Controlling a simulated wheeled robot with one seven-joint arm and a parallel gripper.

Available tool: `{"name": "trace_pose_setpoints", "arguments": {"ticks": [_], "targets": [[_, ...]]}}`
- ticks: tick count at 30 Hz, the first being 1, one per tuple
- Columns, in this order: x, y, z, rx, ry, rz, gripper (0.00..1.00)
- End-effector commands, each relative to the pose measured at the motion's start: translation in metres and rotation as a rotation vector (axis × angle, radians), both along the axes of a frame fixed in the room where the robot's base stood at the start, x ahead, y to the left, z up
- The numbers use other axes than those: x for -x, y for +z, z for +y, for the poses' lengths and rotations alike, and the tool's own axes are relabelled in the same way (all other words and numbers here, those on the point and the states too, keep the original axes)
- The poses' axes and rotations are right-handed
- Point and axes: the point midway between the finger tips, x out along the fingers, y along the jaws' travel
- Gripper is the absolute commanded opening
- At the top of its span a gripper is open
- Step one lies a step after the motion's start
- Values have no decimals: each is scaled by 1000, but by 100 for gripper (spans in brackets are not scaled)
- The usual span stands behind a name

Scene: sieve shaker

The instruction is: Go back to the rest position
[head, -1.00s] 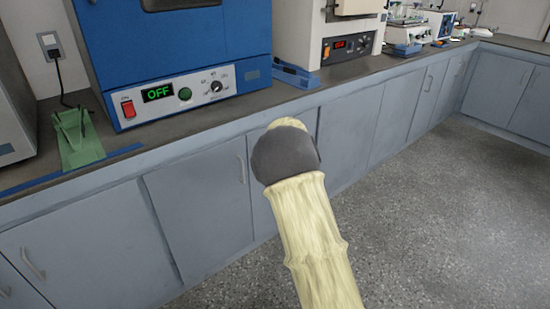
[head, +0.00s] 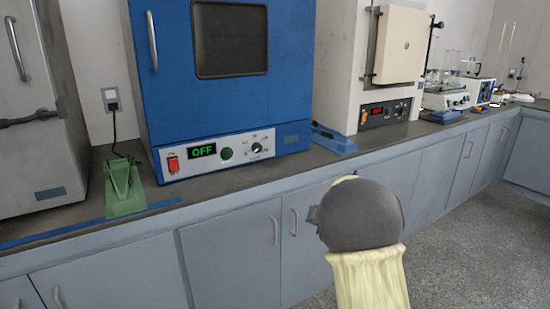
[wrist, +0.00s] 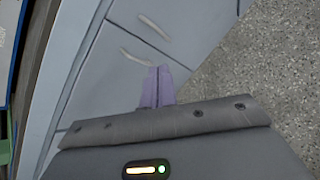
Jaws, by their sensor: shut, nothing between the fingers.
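My gripper (wrist: 157,88) shows in the wrist view as purple fingers pressed together, with nothing between them. It hangs in front of the grey-blue cabinet doors, over the floor side of the bench. In the head view my arm, with a dark grey joint and a pale yellow sleeve, rises at the lower right of centre. The gripper itself is not visible there.
The bench (head: 75,232) carries a blue oven (head: 295,90) reading OFF, a beige furnace (head: 350,90), a green stand (head: 126,200) and a blue stand (head: 333,140). Cabinets (head: 235,250) line the front. Open speckled floor (head: 475,245) lies at right.

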Motion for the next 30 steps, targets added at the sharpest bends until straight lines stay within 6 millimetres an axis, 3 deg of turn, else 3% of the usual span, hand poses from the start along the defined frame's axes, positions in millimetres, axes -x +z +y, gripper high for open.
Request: {"name": "trace_pose_setpoints", "arguments": {"ticks": [3, 8, 12, 21, 30], "targets": [[27, 8, -19, -265, -328, 40, 0], [75, 3, -37, -611, -768, 121, 0], [130, -8, -43, -885, -1156, 204, 0], [257, -37, -28, -1290, -1913, 359, 0], [349, -51, -1, -1443, -2452, 421, 0]]}}
